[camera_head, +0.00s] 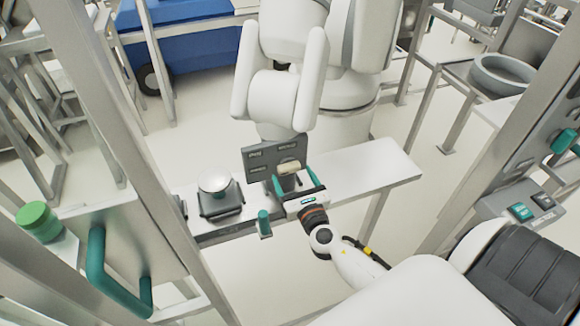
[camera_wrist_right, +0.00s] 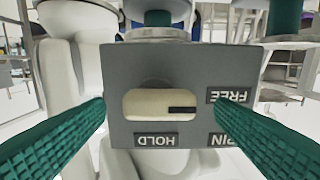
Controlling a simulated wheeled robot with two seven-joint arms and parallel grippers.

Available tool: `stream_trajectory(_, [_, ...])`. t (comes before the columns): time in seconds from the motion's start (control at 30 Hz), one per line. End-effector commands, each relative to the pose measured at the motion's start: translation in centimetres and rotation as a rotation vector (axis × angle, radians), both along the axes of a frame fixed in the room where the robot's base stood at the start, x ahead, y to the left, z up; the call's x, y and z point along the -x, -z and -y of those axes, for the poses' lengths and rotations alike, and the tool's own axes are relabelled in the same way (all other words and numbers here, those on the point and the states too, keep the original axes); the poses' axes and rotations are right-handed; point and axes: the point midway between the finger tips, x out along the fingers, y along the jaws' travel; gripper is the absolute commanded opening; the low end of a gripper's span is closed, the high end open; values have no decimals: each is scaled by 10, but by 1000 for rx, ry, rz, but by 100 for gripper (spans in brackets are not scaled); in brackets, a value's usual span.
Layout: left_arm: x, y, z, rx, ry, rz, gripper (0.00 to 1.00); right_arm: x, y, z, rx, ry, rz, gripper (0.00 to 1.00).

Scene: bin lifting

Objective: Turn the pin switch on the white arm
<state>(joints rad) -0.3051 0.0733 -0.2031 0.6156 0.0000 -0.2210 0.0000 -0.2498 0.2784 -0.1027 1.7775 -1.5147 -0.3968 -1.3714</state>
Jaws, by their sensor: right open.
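The white arm (camera_head: 278,97) is large and stands beyond the bench. In front of it is a grey switch plate (camera_head: 257,158) with several dark labels. The pin switch is a cream oblong knob (camera_head: 289,167); in the right wrist view the knob (camera_wrist_right: 148,104) lies lengthwise left to right, its black mark at its right end. HOLD is below it, FREE to its right and PIN at lower right, all upside down. My right gripper (camera_head: 293,175) is open; its teal fingers flank the knob, with gaps on both sides in the right wrist view (camera_wrist_right: 160,104). My left gripper is not in view.
The plate stands at a narrow white bench (camera_head: 365,165), whose right part is clear. A scale with a round pan (camera_head: 215,182) is left of the plate. A teal-topped post (camera_head: 264,222) stands at the front edge. Metal posts (camera_head: 130,150) rise at left.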

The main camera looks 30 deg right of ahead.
Motion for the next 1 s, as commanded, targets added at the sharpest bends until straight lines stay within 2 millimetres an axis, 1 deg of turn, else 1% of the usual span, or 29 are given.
stream_trajectory(0.03, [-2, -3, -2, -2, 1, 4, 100, -9, -2, 2, 0, 1, 1, 78])
stream_trajectory(0.1, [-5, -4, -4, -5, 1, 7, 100, -17, -1, 4, 0, 1, 0, 78])
stream_trajectory(0.2, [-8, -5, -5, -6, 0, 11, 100, -26, 0, 6, -1, 1, 0, 78])
stream_trajectory(0.33, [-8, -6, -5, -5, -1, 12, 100, -31, 0, 7, -2, 0, -1, 78])
stream_trajectory(0.57, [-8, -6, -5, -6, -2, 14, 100, -31, 1, 7, -2, 0, -1, 78])
stream_trajectory(0.6, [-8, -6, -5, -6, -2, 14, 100, -31, 1, 7, -2, 0, -1, 75])
stream_trajectory(0.67, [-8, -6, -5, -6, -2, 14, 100, -31, 1, 7, -2, 0, -1, 65])
stream_trajectory(0.8, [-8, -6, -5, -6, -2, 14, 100, -31, 1, 7, -2, 0, -1, 42])
stream_trajectory(0.87, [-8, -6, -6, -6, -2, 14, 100, -31, 1, 7, -2, 0, -1, 34])
stream_trajectory(1.0, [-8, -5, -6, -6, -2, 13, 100, -31, 1, 7, -7, 0, 1, 34])
